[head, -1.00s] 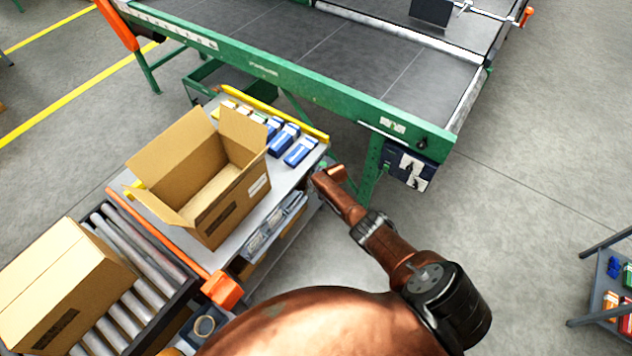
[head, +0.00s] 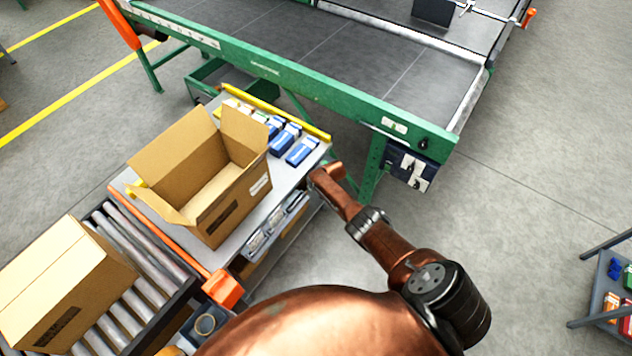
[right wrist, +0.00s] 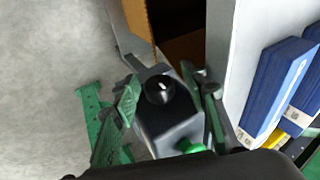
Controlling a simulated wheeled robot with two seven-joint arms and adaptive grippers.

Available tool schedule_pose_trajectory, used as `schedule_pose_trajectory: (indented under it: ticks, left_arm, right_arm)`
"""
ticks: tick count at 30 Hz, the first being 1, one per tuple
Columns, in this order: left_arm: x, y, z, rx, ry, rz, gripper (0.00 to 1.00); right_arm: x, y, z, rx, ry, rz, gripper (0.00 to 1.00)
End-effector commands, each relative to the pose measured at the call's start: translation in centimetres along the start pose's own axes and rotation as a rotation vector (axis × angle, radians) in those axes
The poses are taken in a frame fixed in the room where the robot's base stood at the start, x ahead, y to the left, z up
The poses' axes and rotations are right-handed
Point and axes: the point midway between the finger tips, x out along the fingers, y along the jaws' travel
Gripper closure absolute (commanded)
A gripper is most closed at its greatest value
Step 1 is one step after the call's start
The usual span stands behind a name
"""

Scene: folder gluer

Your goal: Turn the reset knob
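In the right wrist view, a round black knob (right wrist: 159,88) with a small white mark sits on a dark grey box (right wrist: 168,125). A green button (right wrist: 191,146) is on the same box, nearer my wrist. My right gripper (right wrist: 164,82) is open, one finger on each side of the knob, with visible gaps; their depth relative to it is unclear. In the head view my right arm reaches to the table's right edge, and its wrist hides the gripper, the knob and the box. My left gripper is not in view.
An open carton (head: 207,185) and several blue packs (head: 302,151) are on the table. A green-framed conveyor (head: 330,90) runs behind, with a dark control box (head: 428,168) on its leg. A closed carton (head: 62,280) sits on rollers.

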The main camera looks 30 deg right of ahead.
Motion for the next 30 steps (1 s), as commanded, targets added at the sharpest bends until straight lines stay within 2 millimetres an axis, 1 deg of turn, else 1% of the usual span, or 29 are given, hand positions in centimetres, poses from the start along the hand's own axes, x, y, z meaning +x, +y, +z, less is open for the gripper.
schedule_pose_trajectory:
  ticks: [8, 14, 23, 30]
  left_arm:
    - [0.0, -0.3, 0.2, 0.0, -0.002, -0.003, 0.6]
    - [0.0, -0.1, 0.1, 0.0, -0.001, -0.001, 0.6]
    - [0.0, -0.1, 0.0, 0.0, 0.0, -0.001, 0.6]
    - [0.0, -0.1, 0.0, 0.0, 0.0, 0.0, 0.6]
  right_arm:
    - [-0.1, 0.1, 0.0, 0.001, -0.001, 0.0, 0.6]
    - [-0.8, 0.1, 0.2, -0.001, -0.005, -0.001, 0.6]
    - [-3.7, 0.1, 0.1, 0.0, -0.002, -0.001, 0.6]
    - [-6.9, 0.1, 0.1, 0.0, 0.0, -0.001, 0.6]
